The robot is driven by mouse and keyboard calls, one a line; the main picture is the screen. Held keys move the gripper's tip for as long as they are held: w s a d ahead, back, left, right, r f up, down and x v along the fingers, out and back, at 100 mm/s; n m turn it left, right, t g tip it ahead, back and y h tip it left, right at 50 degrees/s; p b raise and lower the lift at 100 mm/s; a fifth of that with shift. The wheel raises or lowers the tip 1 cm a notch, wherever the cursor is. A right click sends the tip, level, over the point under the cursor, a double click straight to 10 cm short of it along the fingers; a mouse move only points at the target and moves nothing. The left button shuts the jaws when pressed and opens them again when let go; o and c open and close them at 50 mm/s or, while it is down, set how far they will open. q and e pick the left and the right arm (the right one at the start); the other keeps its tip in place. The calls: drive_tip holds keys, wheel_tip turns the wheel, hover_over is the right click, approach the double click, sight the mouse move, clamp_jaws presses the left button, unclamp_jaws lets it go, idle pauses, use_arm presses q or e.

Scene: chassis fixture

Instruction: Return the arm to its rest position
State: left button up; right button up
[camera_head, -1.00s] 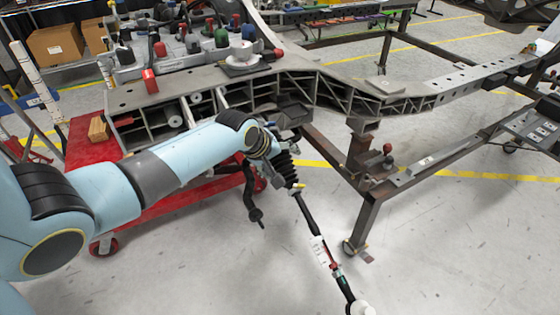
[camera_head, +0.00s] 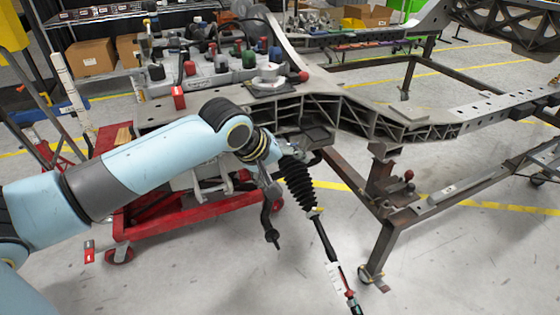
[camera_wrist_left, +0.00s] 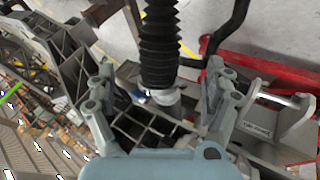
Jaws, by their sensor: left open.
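My left arm (camera_head: 150,155) reaches in from the left in the head view. My left gripper (camera_head: 277,163) is at its end, near the upper end of the black ribbed boot (camera_head: 299,186), and is partly hidden by the wrist. In the left wrist view the gripper (camera_wrist_left: 160,72) is open. The boot (camera_wrist_left: 158,45) shows between its two grey fingers, with a gap on each side. A thin dark rod (camera_head: 325,243) runs down from the boot. My right gripper is not in view.
The grey chassis frame (camera_head: 420,130) fills the middle and right on steel stands. A red cart (camera_head: 180,212) stands below my arm. A dark hanging arm part (camera_head: 270,220) is close to the gripper. Open floor (camera_head: 480,270) lies at the lower right.

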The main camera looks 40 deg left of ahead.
use_arm(q)
drive_tip(key=shift+s+r, duration=0.3)
drive_tip(key=shift+r, duration=0.1)
drive_tip(key=s+d+f+m+g, duration=0.1)
drive_tip(key=s+f+g, duration=0.2)
drive_tip(key=s+f, duration=0.95)
drive_tip(key=s+d+f+m+g, duration=0.1)
drive_tip(key=s+f+g, duration=0.1)
drive_tip(key=s+f, duration=1)
drive_tip(key=s+d+f+m, duration=0.1)
drive_tip(key=s+f+m, duration=0.4)
drive_tip(key=s, duration=0.3)
drive_tip(key=s+d+f+m+g, duration=0.1)
drive_tip(key=s+d+f+m, duration=0.1)
drive_tip(key=s+f+m, duration=0.2)
drive_tip(key=s+f, duration=0.3)
drive_tip(key=s, duration=0.2)
drive_tip(key=shift+s+d+f+m+g+y, duration=0.25)
drive_tip(key=shift+s+f+m+g+y, duration=0.05)
drive_tip(key=shift+m, duration=0.1)
